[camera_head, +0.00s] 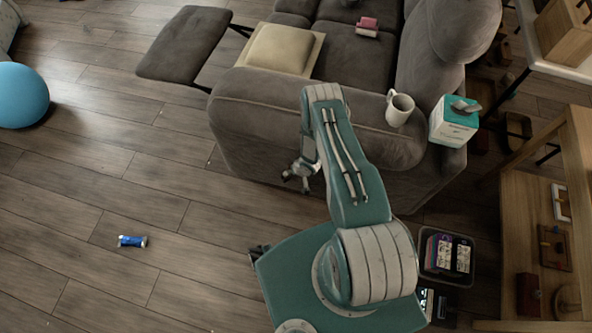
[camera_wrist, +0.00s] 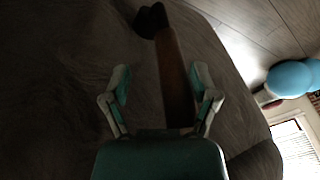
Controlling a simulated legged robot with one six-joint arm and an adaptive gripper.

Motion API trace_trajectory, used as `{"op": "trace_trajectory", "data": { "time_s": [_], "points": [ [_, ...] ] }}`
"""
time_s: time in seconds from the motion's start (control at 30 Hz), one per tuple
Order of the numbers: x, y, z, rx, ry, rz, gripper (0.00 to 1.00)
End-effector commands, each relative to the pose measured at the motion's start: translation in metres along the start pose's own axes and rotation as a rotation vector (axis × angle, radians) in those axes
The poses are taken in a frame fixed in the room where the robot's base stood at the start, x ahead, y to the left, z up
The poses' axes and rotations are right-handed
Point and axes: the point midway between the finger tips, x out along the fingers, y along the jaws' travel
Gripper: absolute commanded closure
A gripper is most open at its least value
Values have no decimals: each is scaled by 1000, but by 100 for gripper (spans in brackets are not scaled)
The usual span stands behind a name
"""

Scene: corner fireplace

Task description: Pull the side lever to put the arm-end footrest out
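The grey sofa (camera_head: 250,115) stands across the upper middle of the head view. A grey footrest pad (camera_head: 186,45) sticks out from the sofa's front on a dark bracket, at the near arm's end. In the wrist view, the brown side lever (camera_wrist: 174,75) with a dark knob (camera_wrist: 150,20) stands out from the sofa's side. My gripper (camera_head: 300,172) is beside the outer face of the near sofa arm. In the wrist view my gripper (camera_wrist: 163,75) is open, its fingers on either side of the lever. Whether the right finger touches it is unclear. The lever is hidden in the head view.
A white mug (camera_head: 399,109) and a tissue box (camera_head: 454,122) sit on the near sofa arm. A blue can-like object (camera_head: 132,241) lies on the floor and a blue ball (camera_head: 21,95) at far left. A wooden shelf (camera_head: 545,190) is at right. Left floor is mostly clear.

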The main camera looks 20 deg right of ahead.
Motion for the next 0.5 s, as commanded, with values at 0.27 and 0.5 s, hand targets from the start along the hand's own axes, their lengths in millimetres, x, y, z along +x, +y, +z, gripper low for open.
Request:
{"op": "trace_trajectory", "data": {
  "time_s": [0.27,0.5],
  "points": [
    [-44,2,-4,5,6,2,28],
    [-88,1,-2,3,2,2,28]
  ]
}}
